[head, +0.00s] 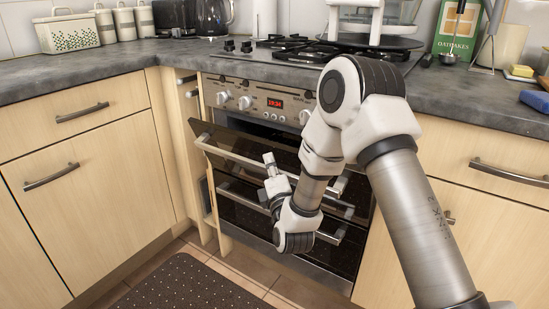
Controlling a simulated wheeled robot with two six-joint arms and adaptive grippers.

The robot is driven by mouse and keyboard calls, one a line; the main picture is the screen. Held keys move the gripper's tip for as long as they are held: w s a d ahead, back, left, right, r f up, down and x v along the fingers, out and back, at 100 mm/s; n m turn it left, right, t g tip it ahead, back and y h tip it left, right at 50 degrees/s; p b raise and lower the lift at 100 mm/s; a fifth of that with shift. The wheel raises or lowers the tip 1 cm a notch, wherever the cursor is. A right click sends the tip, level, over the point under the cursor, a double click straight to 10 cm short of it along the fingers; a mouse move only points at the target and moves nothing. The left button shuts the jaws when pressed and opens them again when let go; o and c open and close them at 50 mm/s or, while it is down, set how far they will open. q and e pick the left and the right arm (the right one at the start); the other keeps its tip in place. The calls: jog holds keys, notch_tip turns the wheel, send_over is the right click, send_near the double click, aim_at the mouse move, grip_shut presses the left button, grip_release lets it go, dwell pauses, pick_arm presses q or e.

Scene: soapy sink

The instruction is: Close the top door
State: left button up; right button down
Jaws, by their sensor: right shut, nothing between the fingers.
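The oven's top door (232,142) stands partly open, tilted out from its hinge at the bottom, with a dark gap under the control panel. Its long metal handle (222,153) runs along the upper edge. My right gripper (270,163) is shut and empty, in front of the top door, its fingertips close to the handle. I cannot tell whether they touch it. My right wrist and arm hide the right part of the door. The lower oven door (245,217) looks closed. My left gripper is not in view.
The control panel (260,97) with knobs and a red display is above the door. A gas hob (300,50) and a grey worktop (130,60) lie over it. Wooden cupboards flank the oven. A dark dotted mat (185,285) lies on the tiled floor.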

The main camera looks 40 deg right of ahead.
jog(key=shift+w+d+r, duration=0.15)
jog(key=shift+d+r, duration=0.1)
jog(key=shift+d, duration=0.25)
jog(key=shift+w+d+r, duration=0.15)
jog(key=shift+d+r, duration=0.05)
jog(key=shift+d, duration=0.25)
